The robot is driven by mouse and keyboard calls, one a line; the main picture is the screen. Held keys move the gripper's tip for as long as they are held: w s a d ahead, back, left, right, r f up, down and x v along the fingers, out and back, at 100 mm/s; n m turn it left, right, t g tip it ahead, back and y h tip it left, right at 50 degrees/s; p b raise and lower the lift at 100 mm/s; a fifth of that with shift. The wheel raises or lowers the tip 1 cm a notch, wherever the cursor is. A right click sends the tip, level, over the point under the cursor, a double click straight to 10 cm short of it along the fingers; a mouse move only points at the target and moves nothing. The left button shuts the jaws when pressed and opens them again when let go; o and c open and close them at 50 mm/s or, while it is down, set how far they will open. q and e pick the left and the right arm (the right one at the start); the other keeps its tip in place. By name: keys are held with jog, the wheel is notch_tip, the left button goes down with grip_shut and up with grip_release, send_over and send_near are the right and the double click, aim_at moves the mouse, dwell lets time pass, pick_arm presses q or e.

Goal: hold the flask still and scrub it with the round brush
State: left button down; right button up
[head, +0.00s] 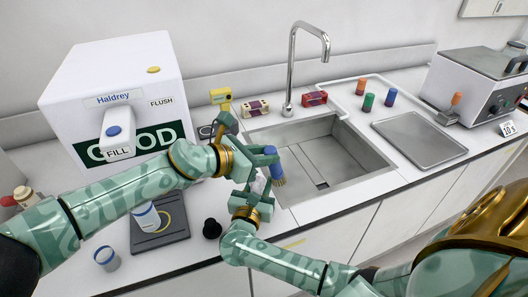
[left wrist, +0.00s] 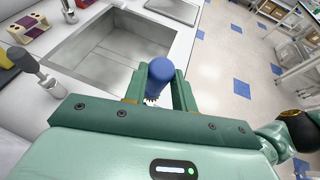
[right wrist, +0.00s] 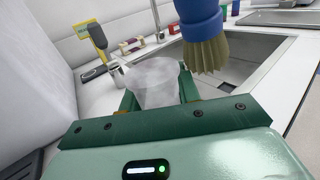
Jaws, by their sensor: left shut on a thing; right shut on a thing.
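The round brush (head: 272,162) has a blue handle and tan bristles that point down. My left gripper (head: 264,160) is shut on its handle, which also shows between the fingers in the left wrist view (left wrist: 160,74). The flask (right wrist: 156,82) is clear and upright between the fingers of my right gripper (right wrist: 160,98), which is shut on it. In the head view the flask (head: 259,184) is small and partly hidden by the grippers. In the right wrist view the brush (right wrist: 208,45) hangs beside and above the flask's right side; I cannot tell whether they touch.
The steel sink (head: 345,160) with a tall faucet (head: 291,62) lies right of the grippers. Orange, green and blue pieces stand behind a metal tray (head: 420,138) at right. A white water unit (head: 110,75) stands at left. A grey pad (head: 160,235) and a black knob (head: 212,228) are in front.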

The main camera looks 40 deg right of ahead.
pick_arm(q)
jog(key=a+r, duration=0.3)
jog(key=r, duration=0.8)
jog(key=shift+w, duration=0.3)
jog(key=shift+f, duration=0.15)
dwell(0.6)
jog(key=w+a+r+g+h, duration=0.1)
jog(key=w+a+r+h, duration=0.15)
jog(key=a, duration=0.55)
jog(key=shift+y, duration=0.45)
jog(key=shift+w+a+f, duration=0.1)
jog(key=shift+w+f, duration=0.1)
jog(key=shift+f, duration=1)
jog(key=shift+w+a+f, duration=0.1)
jog(key=shift+w+f, duration=0.1)
jog(key=shift+f, duration=0.95)
